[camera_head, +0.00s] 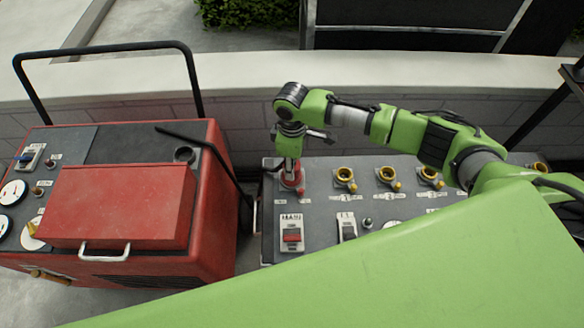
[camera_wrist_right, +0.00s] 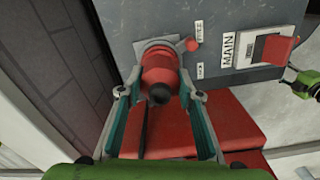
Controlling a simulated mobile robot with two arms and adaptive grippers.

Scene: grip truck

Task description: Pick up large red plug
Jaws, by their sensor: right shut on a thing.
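The large red plug (camera_head: 291,178) sits at the far left end of the grey panel (camera_head: 320,215) in the head view. My right gripper (camera_head: 289,163) reaches down over it from above. In the right wrist view the red plug (camera_wrist_right: 160,77) is between the two fingers of my right gripper (camera_wrist_right: 157,85), which are shut on it. Its base meets a grey square plate on the panel, and its dark end faces the camera.
Yellow sockets (camera_head: 345,177) line the panel to the right of the plug. A red switch (camera_head: 291,237) labelled MAIN is in front of it. A red machine (camera_head: 120,200) with a black handle stands close on the left. A low wall (camera_head: 240,85) runs behind.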

